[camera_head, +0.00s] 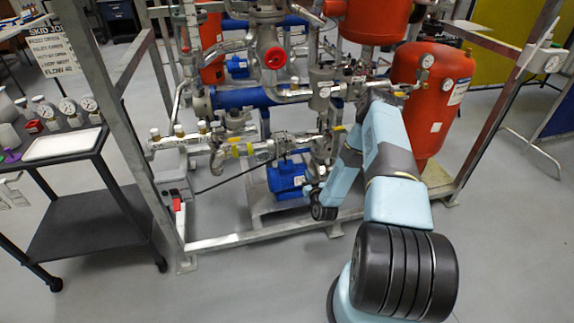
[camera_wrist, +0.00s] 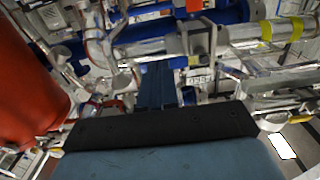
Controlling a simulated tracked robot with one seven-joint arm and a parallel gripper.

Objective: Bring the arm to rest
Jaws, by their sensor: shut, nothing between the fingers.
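My arm (camera_head: 395,200) is light blue with black joints. In the head view it rises from the lower right, bends in front of the pipe skid and folds back down. My gripper (camera_wrist: 158,84) shows in the wrist view as dark, narrow fingers close together beyond a black bar. It is shut and nothing shows between the fingers. The fingers point at the skid's pipework; I cannot tell how far off it is. In the head view the fingers cannot be made out.
The skid's grey frame (camera_head: 127,130) surrounds pipes, valves, a blue pump motor (camera_head: 287,178) and a red tank (camera_head: 433,100), close to my arm. A black cart (camera_head: 85,222) with gauges and a white tray (camera_head: 62,144) stands left.

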